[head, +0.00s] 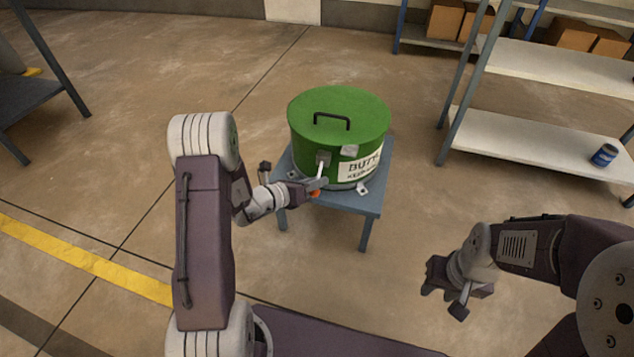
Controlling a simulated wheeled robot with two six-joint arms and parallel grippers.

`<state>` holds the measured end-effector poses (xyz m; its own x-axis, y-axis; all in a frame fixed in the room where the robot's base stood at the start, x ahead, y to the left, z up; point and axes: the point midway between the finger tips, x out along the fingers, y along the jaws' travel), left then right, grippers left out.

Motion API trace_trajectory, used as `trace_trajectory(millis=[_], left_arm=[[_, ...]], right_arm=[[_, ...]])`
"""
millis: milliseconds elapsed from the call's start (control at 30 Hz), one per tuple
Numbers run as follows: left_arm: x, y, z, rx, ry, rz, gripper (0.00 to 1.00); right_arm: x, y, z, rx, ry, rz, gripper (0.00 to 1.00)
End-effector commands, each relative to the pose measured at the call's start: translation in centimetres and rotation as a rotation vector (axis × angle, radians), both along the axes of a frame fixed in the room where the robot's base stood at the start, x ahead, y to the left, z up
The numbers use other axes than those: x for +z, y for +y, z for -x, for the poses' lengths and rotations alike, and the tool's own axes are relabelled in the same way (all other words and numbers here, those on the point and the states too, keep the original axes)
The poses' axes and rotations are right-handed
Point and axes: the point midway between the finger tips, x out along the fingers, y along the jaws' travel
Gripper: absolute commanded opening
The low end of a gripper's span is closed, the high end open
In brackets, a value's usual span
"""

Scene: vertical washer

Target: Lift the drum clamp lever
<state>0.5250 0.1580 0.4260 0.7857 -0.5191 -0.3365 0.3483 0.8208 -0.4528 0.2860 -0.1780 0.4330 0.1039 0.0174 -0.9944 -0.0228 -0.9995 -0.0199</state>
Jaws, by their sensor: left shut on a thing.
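The green drum (337,125) stands upright on a small blue-grey table, its lid with a black handle on top. The drum clamp lever (321,171) is a pale bar on the drum's front, hanging down from a grey bracket. An orange-red bit shows at its lower end. My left gripper (316,187) is shut on the lever's lower part, and its fingers hide some of it. My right gripper (432,278) hangs in free space to the right, away from the drum.
The small table (345,200) holds the drum, with pale brackets at the drum's base. A shelf unit (540,135) with a blue can (604,155) and cardboard boxes stands at right. A dark table (35,98) is at far left. The floor between is clear.

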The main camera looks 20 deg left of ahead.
Motion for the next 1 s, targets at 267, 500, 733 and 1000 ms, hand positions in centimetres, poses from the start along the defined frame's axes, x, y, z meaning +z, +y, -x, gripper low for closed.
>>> trace_trajectory(millis=[267,500,733,1000], left_arm=[[-0.7,-0.2,0.5,-0.008,0.020,-0.001,0.00],[-0.5,-0.3,0.5,-0.008,0.027,-0.001,0.00],[0.8,-0.3,0.8,-0.009,0.100,-0.003,0.00],[2.9,-0.3,1.4,-0.008,0.312,-0.011,0.00]], right_arm=[[-0.1,0.0,0.0,0.000,0.000,0.000,0.36],[0.3,0.0,0.0,0.000,0.000,0.000,0.36],[3.6,0.0,0.0,0.000,0.000,0.000,0.36],[11.6,0.0,0.0,0.000,0.000,0.000,0.36]])
